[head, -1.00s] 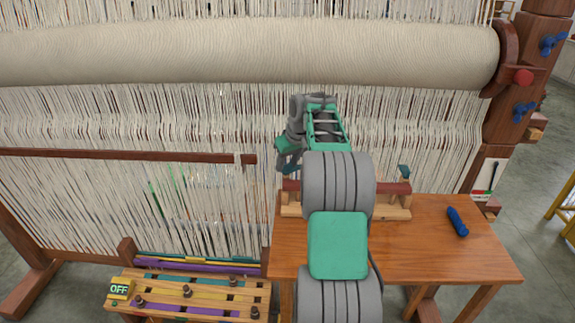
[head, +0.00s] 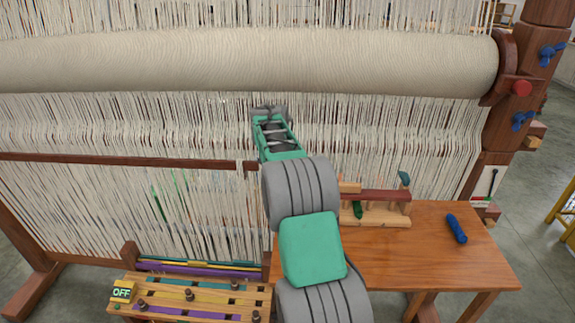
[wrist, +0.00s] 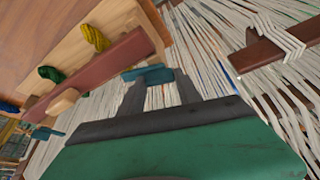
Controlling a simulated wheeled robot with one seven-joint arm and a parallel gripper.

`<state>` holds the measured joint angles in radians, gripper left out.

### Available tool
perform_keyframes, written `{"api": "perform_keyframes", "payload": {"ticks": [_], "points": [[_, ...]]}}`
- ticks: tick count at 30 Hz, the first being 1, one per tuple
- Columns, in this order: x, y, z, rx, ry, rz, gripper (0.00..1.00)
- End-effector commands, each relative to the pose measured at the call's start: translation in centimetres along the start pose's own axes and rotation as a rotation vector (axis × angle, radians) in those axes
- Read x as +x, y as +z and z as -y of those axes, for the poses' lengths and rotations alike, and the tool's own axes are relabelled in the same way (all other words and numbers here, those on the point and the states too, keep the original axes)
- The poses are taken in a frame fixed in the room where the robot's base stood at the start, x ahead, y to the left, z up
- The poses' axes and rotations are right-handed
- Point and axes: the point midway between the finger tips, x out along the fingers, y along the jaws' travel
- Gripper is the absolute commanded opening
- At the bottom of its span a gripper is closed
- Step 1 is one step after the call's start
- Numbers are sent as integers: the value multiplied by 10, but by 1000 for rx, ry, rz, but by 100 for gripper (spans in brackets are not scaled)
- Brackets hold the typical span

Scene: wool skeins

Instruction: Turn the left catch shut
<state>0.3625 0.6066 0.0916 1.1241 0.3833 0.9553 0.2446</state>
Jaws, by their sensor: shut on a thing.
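My gripper (wrist: 157,88) is shut on a teal piece (wrist: 148,74), which I take for the left catch. The piece lies crosswise between the fingertips, beside one end of the red-brown bar (wrist: 110,68). How far the catch is turned I cannot tell. In the head view my arm hides the catch, the fingers and the left part of the rack. The other, right catch (head: 404,178) is teal and stands at the right end of the bar. A teal piece also shows near the far end of the bar in the wrist view (wrist: 47,133).
The wooden rack (head: 375,218) stands at the back of the table (head: 440,265) and carries skeins, one yellow (wrist: 95,38) and one green (wrist: 50,73). A blue skein (head: 457,228) lies at the table's right. The loom's threads (head: 200,125) are close behind my gripper.

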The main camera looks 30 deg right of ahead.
Motion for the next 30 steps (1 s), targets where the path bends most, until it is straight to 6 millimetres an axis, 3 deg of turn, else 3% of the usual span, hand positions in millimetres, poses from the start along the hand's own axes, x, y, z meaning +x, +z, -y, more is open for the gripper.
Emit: {"api": "perform_keyframes", "payload": {"ticks": [1,18,30], "points": [[-7,-4,2,39,16,-3,0],[-7,-5,4,517,212,-4,0],[-2,-4,4,670,274,-4,0]]}}
